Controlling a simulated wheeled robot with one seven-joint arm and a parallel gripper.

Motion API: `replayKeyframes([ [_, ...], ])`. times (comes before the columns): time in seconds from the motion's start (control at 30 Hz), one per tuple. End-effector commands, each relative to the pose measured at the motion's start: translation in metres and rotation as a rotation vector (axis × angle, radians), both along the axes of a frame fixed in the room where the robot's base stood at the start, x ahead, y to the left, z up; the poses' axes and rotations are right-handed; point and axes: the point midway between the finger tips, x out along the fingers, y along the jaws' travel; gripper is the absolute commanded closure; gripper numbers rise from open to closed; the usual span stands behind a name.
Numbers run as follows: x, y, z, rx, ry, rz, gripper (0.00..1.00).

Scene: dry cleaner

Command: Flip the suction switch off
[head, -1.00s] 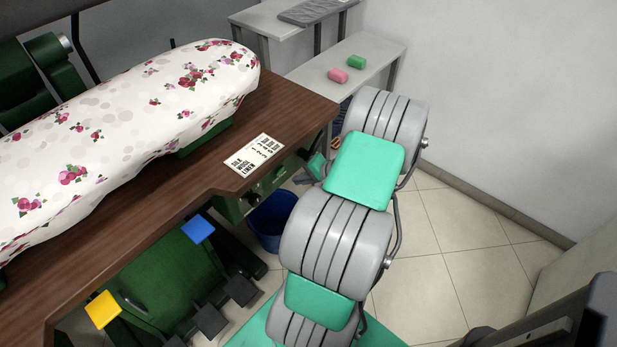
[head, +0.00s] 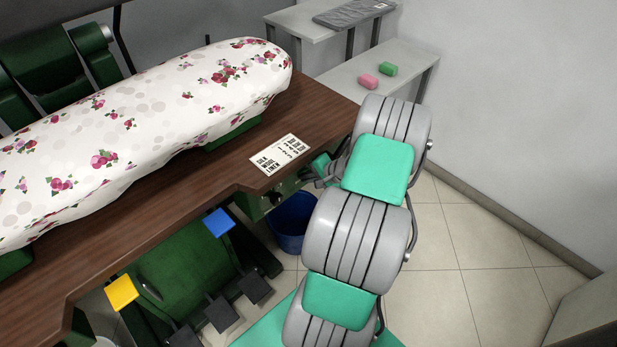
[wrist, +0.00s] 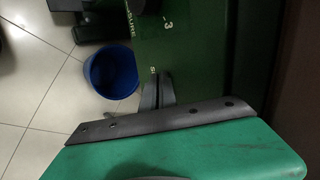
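The green control panel (head: 287,188) is under the front edge of the brown table. It fills the upper middle of the wrist view (wrist: 205,60), with white lettering and a "3" mark. A white letter "S" shows just above my fingertips. My gripper (wrist: 158,76) points at the panel there, its two grey fingers together with nothing seen between them. The suction switch itself cannot be made out; it may be hidden by the fingers. In the head view my arm covers most of the gripper beside the panel.
A dark knob (wrist: 146,6) sits on the panel. A blue bin (head: 292,222) stands on the floor below. Open tiled floor lies right.

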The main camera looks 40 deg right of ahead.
Motion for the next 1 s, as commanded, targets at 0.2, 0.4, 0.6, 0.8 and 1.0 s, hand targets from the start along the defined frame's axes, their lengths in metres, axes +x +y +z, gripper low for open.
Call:
replayKeyframes([
  [0.2, 0.003, -0.003, 0.003, -0.005, -0.008, 0.006, 1.00],
  [0.4, -0.001, -0.015, 0.003, -0.008, -0.010, 0.001, 1.00],
  [0.6, -0.004, -0.020, 0.004, -0.009, -0.009, -0.003, 1.00],
  [0.8, -0.005, -0.018, 0.004, -0.006, -0.007, 0.000, 1.00],
  [1.0, -0.022, -0.013, 0.006, -0.006, -0.006, 0.001, 1.00],
])
